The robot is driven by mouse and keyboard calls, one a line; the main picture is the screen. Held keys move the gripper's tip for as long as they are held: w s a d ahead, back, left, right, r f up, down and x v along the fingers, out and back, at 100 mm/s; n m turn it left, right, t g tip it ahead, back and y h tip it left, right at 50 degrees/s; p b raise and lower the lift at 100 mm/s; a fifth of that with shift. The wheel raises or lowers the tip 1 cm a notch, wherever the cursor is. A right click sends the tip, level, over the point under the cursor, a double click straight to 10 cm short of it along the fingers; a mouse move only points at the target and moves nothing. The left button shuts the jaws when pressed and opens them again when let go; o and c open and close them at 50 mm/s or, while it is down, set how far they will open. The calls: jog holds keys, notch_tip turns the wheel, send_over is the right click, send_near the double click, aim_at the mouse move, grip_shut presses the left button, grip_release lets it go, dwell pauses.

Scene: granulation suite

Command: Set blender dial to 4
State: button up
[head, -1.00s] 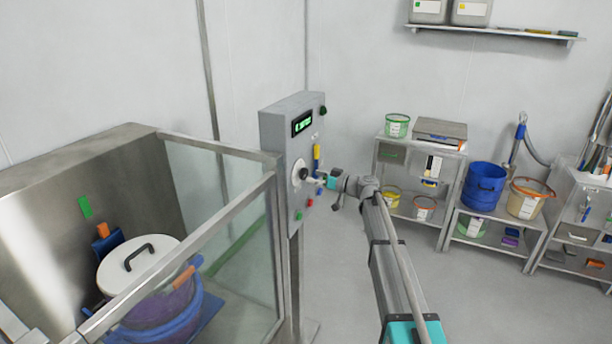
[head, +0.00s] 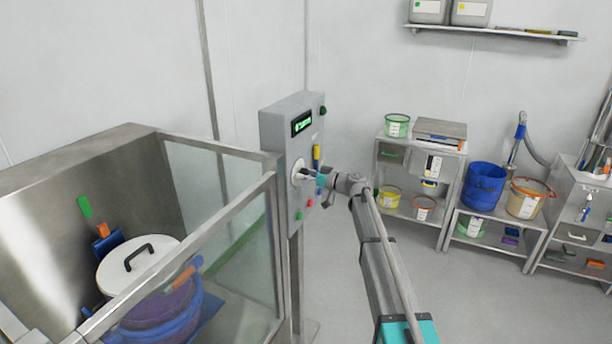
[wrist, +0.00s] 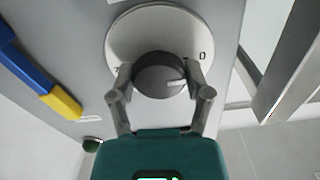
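The blender dial is a dark round knob (wrist: 158,70) on a pale disc (wrist: 140,30). In the wrist view its white pointer mark faces right, towards the side with a printed 0; another mark at the left is mostly hidden by a finger. My gripper (wrist: 160,84) has one finger on each side of the knob, spread about the knob's width; firm contact is not clear. In the head view my gripper (head: 313,176) is at the dial disc (head: 298,173) on the grey control box (head: 276,140). The green display (head: 302,123) is too small to read.
A yellow and blue part (wrist: 45,85) sits left of the dial in the wrist view. A glass-sided enclosure (head: 230,200) with a lidded vessel (head: 140,265) stands left of the box. Shelves with tubs (head: 397,125) stand at the right; floor between is clear.

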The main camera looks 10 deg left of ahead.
jog(key=c, duration=0.4)
jog(key=shift+d, duration=0.15)
jog(key=shift+c, duration=0.2)
jog(key=shift+a+m, duration=0.2)
jog(key=shift+m, duration=0.1)
jog(key=m, duration=0.7)
jog(key=shift+a+m, duration=0.1)
jog(key=shift+m, duration=0.2)
jog(key=m, duration=0.3)
jog(key=shift+m, duration=0.4)
